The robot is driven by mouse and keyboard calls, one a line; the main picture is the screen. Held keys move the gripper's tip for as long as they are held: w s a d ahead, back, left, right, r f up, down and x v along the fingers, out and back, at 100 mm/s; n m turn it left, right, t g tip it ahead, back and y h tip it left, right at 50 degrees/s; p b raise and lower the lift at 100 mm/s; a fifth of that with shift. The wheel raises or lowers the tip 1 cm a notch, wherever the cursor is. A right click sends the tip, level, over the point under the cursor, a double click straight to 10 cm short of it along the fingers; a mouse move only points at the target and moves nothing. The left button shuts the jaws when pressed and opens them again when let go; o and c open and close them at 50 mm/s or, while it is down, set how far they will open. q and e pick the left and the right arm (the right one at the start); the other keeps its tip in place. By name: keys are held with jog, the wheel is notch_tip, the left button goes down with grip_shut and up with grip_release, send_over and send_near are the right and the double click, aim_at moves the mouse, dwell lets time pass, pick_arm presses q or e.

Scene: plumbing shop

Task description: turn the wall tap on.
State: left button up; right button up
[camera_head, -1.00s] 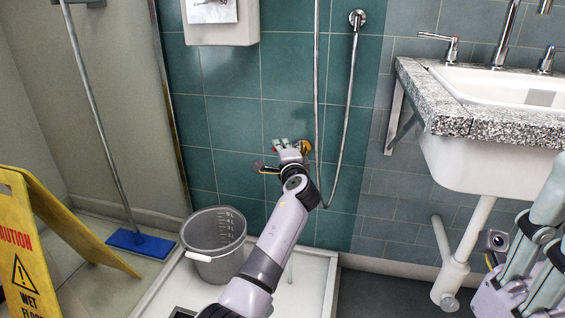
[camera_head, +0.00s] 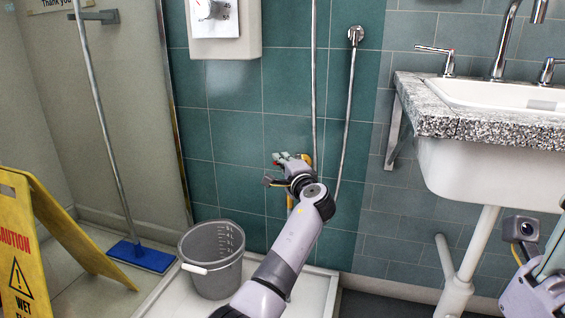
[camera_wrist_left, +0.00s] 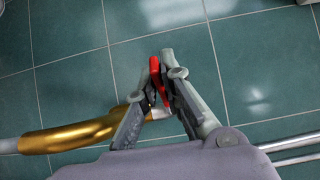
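The wall tap has a brass body, mostly hidden behind my left gripper in the head view, with a bit of brass (camera_head: 308,158) showing. In the left wrist view its thick brass pipe (camera_wrist_left: 75,133) comes in from the left. Its red handle (camera_wrist_left: 155,75) stands between the fingers of my left gripper (camera_wrist_left: 160,82), which close in on it from both sides. In the head view my left gripper (camera_head: 284,165) is at the tap, in front of the teal tiles. My right gripper (camera_head: 540,275) is at the lower right, partly cut off; its finger opening is not clear.
A grey bucket (camera_head: 211,262) stands in the white shower tray left of my left arm. A hose (camera_head: 348,120) hangs beside the tap. A sink (camera_head: 480,160) juts out at right. A yellow wet-floor sign (camera_head: 30,240) and blue mop (camera_head: 142,256) are at left.

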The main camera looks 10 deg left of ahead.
pick_arm(q)
jog(key=o, duration=0.4)
jog(key=v, duration=0.7)
jog(key=shift+s+d, duration=0.15)
jog(key=shift+s, duration=0.05)
jog(key=shift+f, duration=0.1)
